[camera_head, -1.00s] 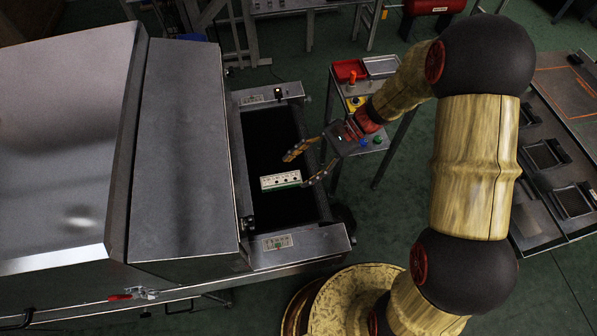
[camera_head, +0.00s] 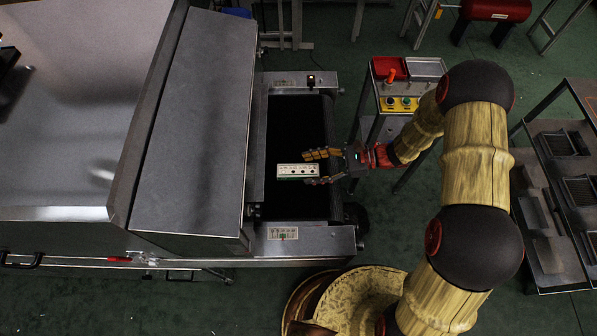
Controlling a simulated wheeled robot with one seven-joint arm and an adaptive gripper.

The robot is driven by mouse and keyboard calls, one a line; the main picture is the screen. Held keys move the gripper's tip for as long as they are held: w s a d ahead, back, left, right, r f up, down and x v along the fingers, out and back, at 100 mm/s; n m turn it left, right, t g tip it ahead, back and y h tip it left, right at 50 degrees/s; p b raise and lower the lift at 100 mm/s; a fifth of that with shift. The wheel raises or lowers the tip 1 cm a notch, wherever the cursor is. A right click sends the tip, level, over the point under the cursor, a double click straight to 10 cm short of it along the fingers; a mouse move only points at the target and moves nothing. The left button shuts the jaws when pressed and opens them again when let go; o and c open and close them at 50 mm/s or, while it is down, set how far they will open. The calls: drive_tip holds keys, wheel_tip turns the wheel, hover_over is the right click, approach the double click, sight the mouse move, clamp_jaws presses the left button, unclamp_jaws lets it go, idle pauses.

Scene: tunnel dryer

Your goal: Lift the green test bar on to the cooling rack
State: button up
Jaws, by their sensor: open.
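The test bar (camera_head: 290,171) is a pale block with a row of dark dots and a thin green edge. It lies crosswise on the black belt (camera_head: 295,125) at the dryer's open end. My gripper (camera_head: 308,168) reaches in from the right with its fingers apart. One finger is on the far side of the bar's right end and the other on the near side. I cannot tell whether either finger touches the bar. A dark metal table with black-framed trays (camera_head: 565,143) stands at the right edge; I cannot tell whether it is the cooling rack.
The large grey dryer housing (camera_head: 195,130) fills the left. Metal end plates (camera_head: 305,240) bound the belt. Green floor shows between the stand and the table.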

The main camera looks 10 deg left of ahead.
sight(298, 172)
drive_tip(key=shift+x, duration=1.2)
drive_tip(key=c, duration=0.4)
drive_tip(key=c, duration=1.1)
drive_tip(key=shift+o, duration=0.2)
